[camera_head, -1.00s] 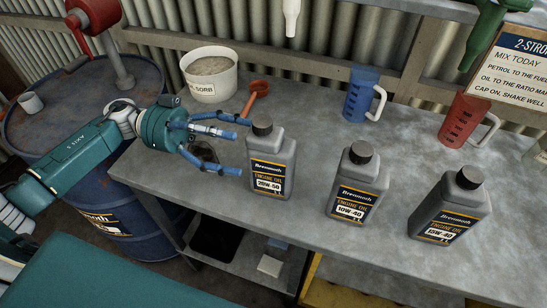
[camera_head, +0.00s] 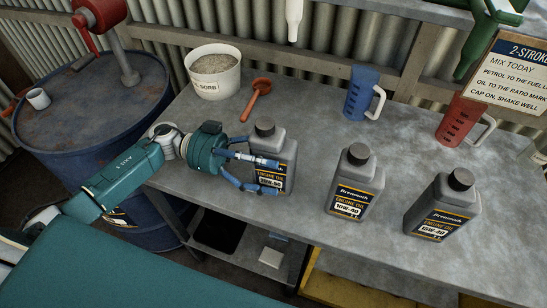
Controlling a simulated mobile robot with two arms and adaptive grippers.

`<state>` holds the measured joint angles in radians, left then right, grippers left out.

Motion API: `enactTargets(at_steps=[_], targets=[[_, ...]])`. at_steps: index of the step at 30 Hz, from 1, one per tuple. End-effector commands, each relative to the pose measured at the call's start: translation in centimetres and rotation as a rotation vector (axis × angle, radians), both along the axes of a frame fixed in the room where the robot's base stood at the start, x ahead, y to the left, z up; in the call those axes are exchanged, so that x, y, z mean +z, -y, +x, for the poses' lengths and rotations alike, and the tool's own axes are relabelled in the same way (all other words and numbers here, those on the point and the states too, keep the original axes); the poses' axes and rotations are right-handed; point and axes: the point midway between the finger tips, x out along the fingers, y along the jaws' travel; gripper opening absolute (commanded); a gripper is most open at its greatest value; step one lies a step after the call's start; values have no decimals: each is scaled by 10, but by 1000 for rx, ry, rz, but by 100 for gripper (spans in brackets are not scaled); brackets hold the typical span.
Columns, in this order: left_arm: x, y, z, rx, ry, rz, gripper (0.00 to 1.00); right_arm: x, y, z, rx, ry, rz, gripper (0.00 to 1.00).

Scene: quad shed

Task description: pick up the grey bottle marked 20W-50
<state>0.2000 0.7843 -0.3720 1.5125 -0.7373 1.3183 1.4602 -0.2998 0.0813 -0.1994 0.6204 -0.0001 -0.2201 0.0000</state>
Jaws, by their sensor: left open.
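The grey 20W-50 bottle (camera_head: 288,155) with a black cap stands upright on the grey bench, leftmost of three similar bottles. My left gripper (camera_head: 279,178) is open, its blue fingers reaching from the left across the bottle's front in the picture. One finger crosses the upper body, the other the label's lower part, partly covering its marking. Whether the fingers touch the bottle I cannot tell. The 10W-40 bottle (camera_head: 355,183) stands to its right, and another grey oil bottle (camera_head: 445,206) stands further right. My right gripper is not in view.
On the bench (camera_head: 315,125) behind are a white tub (camera_head: 212,88) of granules, an orange-red scoop-like tool (camera_head: 257,97), a blue jug (camera_head: 357,95) and a red jug (camera_head: 458,122). A blue drum (camera_head: 80,120) stands left. Bare bench lies between the bottles and jugs.

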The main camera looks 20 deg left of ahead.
Motion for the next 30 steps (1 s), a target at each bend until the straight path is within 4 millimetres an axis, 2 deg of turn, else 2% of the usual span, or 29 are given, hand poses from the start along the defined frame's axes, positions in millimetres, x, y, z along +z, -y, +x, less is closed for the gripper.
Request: enactTargets(at_steps=[6,18,30], targets=[[-1,0,0,0,0,1,81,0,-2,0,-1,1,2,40],[-1,0,0,0,0,0,3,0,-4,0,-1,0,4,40],[9,0,1,-1,7,-5,3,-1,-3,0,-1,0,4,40]])
